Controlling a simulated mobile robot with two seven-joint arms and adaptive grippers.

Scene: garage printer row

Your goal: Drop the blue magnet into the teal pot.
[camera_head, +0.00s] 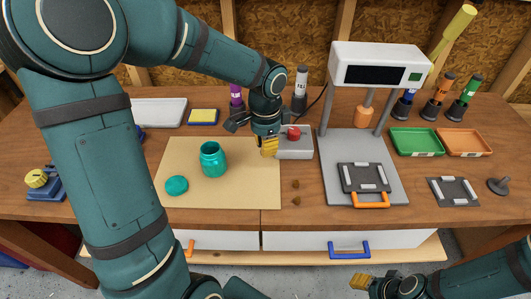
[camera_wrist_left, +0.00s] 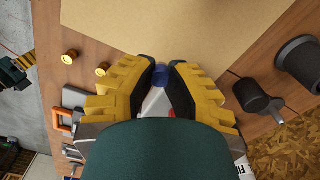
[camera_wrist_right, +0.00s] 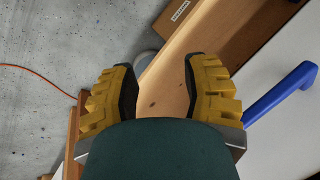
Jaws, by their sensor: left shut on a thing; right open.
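The teal pot (camera_head: 213,163) stands upright and open on the tan mat (camera_head: 240,188). A round teal lid (camera_head: 176,185) lies beside it at the front left. My left gripper (camera_head: 268,148) is to the right of the pot, above the mat's right side. In the left wrist view its yellow fingers are shut on the blue magnet (camera_wrist_left: 160,74), mostly hidden between the tips. In the head view the magnet is not clearly visible. My right gripper (camera_head: 362,282) is low in front of the bench; in the right wrist view (camera_wrist_right: 160,85) it is open and empty.
A grey box with a red button (camera_head: 294,133) sits just right of my left gripper. A printer-like frame (camera_head: 362,140) stands further right, beside green (camera_head: 417,142) and orange (camera_head: 463,142) trays. Two small brass pieces (camera_head: 296,192) lie right of the mat. The mat between pot and gripper is clear.

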